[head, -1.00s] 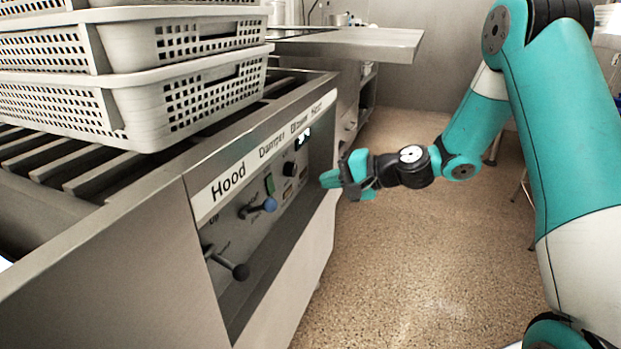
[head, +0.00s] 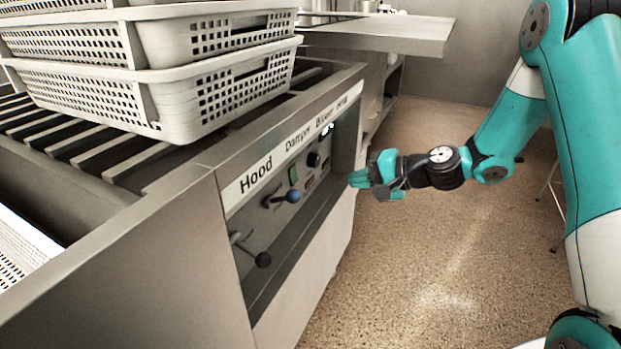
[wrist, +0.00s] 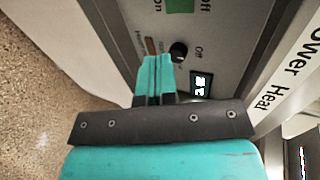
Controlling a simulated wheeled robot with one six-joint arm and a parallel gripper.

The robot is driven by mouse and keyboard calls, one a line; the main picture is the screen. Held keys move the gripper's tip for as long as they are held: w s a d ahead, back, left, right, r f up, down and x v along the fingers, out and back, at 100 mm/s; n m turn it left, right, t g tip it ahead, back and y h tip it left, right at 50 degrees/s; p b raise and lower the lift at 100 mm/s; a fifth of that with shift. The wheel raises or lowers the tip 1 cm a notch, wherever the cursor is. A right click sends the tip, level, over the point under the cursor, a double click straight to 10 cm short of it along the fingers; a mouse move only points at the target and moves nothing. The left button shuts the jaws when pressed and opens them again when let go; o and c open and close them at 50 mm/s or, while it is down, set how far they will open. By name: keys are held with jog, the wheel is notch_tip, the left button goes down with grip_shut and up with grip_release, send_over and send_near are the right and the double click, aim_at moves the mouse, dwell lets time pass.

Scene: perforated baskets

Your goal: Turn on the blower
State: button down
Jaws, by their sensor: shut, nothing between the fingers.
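The control panel (head: 300,185) is recessed in the machine's front, under a strip reading Hood, Damper, Blower, Heat (head: 325,117). A green switch (head: 293,175) sits on it, with "On" and "Off" beside it in the wrist view (wrist: 180,5). A black round knob (head: 314,159) is next to it, and shows in the wrist view (wrist: 179,52) near a small lit display (wrist: 201,84). My gripper (head: 358,179) is shut and empty, in front of the panel and right of the knob. Its teal fingertips (wrist: 154,62) look apart from the panel. The blower control's exact setting is too small to read.
A blue-knobbed lever (head: 293,196) and a black-knobbed lever (head: 263,260) stick out from the panel. Stacked perforated baskets (head: 215,105) stand on the slatted top. A steel counter (head: 400,35) is behind. The speckled floor (head: 420,250) to the right is clear.

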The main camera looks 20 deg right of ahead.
aim_at(294, 175)
jog(key=r+b+x, duration=0.1)
jog(key=b+x, duration=0.2)
jog(key=x, duration=1.1)
jog(key=shift+a, duration=0.2)
jog(key=shift+w+r, duration=0.1)
